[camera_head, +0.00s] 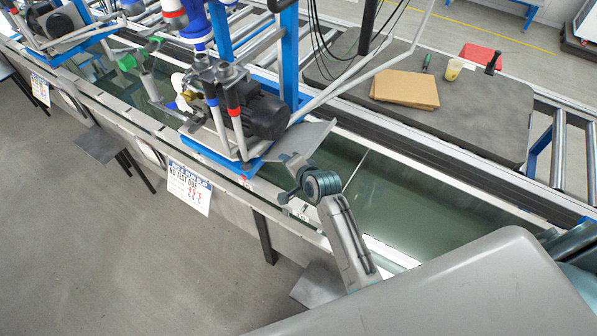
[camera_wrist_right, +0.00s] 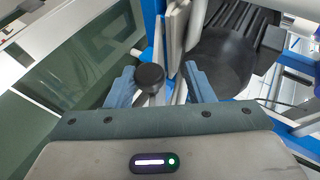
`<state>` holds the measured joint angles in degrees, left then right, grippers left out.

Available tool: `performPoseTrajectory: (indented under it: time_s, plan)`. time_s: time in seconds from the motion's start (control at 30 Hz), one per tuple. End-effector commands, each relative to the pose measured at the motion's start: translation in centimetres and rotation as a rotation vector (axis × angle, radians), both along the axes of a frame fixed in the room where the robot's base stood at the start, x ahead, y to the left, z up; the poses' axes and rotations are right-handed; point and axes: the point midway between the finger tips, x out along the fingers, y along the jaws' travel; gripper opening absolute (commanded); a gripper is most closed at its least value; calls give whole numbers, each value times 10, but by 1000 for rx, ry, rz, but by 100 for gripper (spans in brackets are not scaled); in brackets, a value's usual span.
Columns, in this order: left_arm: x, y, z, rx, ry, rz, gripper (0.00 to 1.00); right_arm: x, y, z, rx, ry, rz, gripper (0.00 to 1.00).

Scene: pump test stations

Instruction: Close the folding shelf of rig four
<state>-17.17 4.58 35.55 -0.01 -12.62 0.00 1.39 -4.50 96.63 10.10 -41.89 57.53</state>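Small grey shelves stick out flat from the front of the bench. One shelf (camera_head: 100,146) stands out left of the hanging sign; another shelf (camera_head: 313,286) is below my right forearm and partly hidden by it. I cannot read which one belongs to rig four. My right arm reaches in from the lower right to the pump stand. In the right wrist view my right gripper (camera_wrist_right: 163,86) has its two blue-grey fingers apart, with a round black knob (camera_wrist_right: 149,76) and pale bars seen between or beyond them. No grip shows. My left gripper is out of view.
A pump with a black motor (camera_head: 266,117) stands on a blue tray over a green water tank (camera_head: 440,215). A sign (camera_head: 189,188) hangs on the bench front. A dark mat holds a cardboard piece (camera_head: 405,90). Clear floor lies at the lower left.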

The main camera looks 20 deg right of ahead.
Motion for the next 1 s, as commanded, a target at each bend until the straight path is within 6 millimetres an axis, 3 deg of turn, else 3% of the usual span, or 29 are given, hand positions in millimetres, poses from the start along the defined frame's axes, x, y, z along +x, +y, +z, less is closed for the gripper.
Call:
performPoseTrajectory:
  time_s: [0.2,0.4,1.0]
  plan:
    - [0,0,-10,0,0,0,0,-34,-7,20,-1,-3,-1,47]
    - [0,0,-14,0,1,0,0,-54,-11,34,-1,-1,0,47]
    - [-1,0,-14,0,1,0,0,-61,-12,39,0,1,0,47]
